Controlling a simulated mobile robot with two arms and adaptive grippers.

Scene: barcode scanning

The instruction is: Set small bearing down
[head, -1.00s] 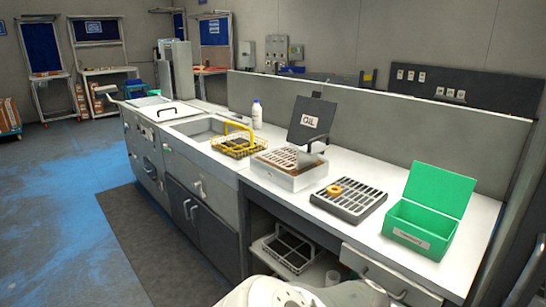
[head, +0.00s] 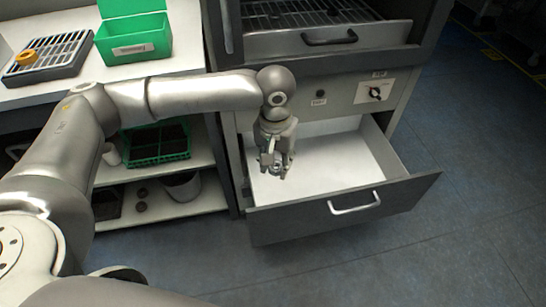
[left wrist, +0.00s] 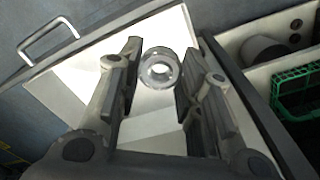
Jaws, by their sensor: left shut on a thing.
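The small bearing (left wrist: 160,68) is a shiny silver ring in the left wrist view, between the fingertips of my left gripper (left wrist: 158,80). The fingers are shut on its sides. In the head view my left gripper (head: 274,168) points down above an open drawer (head: 340,160) with a white interior. The bearing is too small to make out clearly there. The gap between the bearing and the drawer floor is hard to judge. My right gripper is not in view.
The drawer has a grey front with a metal handle (head: 354,203); its floor looks empty. Above it is a tray compartment (head: 322,38). At left are a green box (head: 132,45), a grey rack (head: 48,60) with an orange ring (head: 25,58), and a shelf with a green basket (head: 155,142).

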